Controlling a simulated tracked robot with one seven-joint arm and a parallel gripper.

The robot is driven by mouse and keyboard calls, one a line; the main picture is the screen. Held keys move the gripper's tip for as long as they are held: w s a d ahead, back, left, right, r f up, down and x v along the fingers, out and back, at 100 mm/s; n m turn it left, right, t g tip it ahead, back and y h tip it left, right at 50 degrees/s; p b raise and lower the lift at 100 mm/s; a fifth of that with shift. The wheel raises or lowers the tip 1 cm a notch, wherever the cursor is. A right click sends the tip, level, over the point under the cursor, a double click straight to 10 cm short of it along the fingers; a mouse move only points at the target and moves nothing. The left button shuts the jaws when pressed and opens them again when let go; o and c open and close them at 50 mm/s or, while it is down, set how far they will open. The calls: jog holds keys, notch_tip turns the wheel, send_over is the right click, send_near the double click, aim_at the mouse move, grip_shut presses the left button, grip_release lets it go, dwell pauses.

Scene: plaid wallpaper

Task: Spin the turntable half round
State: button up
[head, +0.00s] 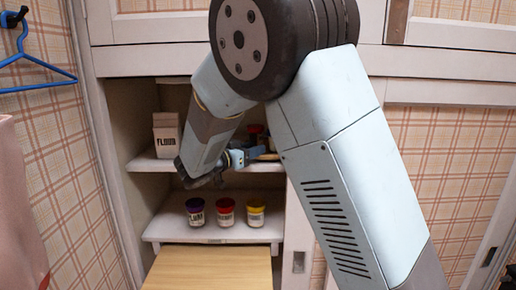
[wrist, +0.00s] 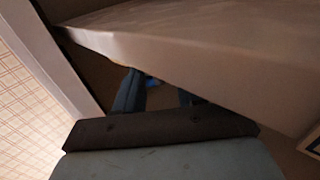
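The turntable (head: 268,157) seems to be the tan round edge on the upper cupboard shelf. It shows only in part behind my arm, with dark and red items near it. My gripper (head: 240,157) reaches in at that shelf, just left of the tan edge; I cannot tell whether it touches it. In the wrist view, the blue finger bases of my gripper (wrist: 157,90) are apart, but a pale board hides the fingertips. I cannot tell whether they are open or shut.
A flour carton (head: 166,134) stands left on the upper shelf (head: 150,163). Below, purple-lidded (head: 195,211), red-lidded (head: 226,212) and yellow-lidded (head: 256,213) jars stand on the lower shelf (head: 165,228). A wooden board (head: 208,268) is in front. A blue hanger (head: 30,60) hangs at left.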

jog(key=shift+x, duration=1.35)
grip_shut()
